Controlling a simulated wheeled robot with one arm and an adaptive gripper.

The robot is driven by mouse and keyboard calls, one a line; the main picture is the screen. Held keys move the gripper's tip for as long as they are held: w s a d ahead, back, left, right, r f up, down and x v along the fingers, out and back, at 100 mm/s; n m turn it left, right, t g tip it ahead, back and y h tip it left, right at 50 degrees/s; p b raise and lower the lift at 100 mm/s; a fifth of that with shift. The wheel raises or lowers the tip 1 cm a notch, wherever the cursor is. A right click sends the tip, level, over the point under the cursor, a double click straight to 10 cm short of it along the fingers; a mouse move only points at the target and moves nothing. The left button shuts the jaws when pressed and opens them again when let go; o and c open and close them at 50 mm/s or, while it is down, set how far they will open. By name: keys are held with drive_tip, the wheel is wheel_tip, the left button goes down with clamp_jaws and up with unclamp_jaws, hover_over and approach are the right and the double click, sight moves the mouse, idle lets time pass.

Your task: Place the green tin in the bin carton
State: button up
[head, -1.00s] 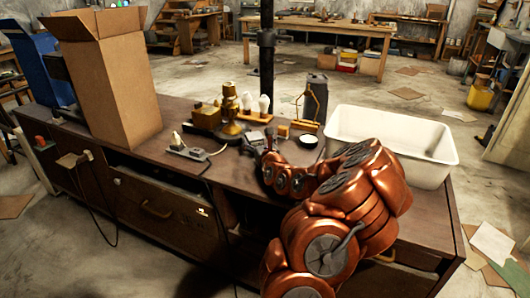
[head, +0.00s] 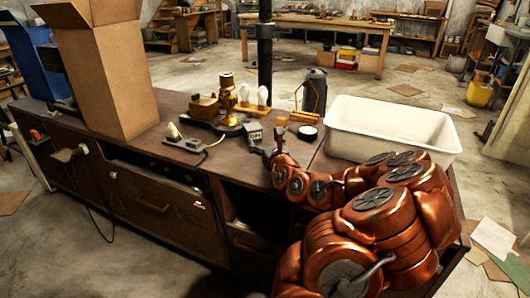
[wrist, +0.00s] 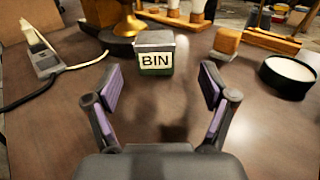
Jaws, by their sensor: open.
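The small green tin (wrist: 154,57), with a pale label reading BIN, stands upright on the dark wooden worktop. It also shows in the head view (head: 254,132), just beyond my gripper. My gripper (wrist: 160,80) is open and empty, its two fingers spread to either side of the tin's line; the tin is ahead of the fingertips, not between them. A tall brown cardboard carton (head: 115,85) with open flaps stands at the left of the worktop. I cannot see inside it, and no label shows on its visible sides.
A brass lamp-like piece (head: 228,103) stands behind the tin. A wooden block (wrist: 227,42) and a round black dish with a white top (wrist: 288,75) are to the right. A white tub (head: 392,130) is farther right. A power strip with a cable (head: 184,144) lies to the left.

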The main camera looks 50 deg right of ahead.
drive_tip(key=b, duration=0.2)
drive_tip(key=shift+s+a+f+b, duration=0.2)
drive_tip(key=shift+s+a+b, duration=0.05)
drive_tip(key=shift+s+b, duration=0.15)
drive_tip(key=shift+s+a+b, duration=0.25)
drive_tip(key=shift+a+b, duration=0.1)
drive_tip(key=shift+b, duration=0.65)
drive_tip(key=shift+s+a+r+b, duration=0.1)
drive_tip(key=shift+r+b, duration=0.05)
drive_tip(key=shift+b, duration=0.15)
drive_tip(key=shift+r, duration=0.1)
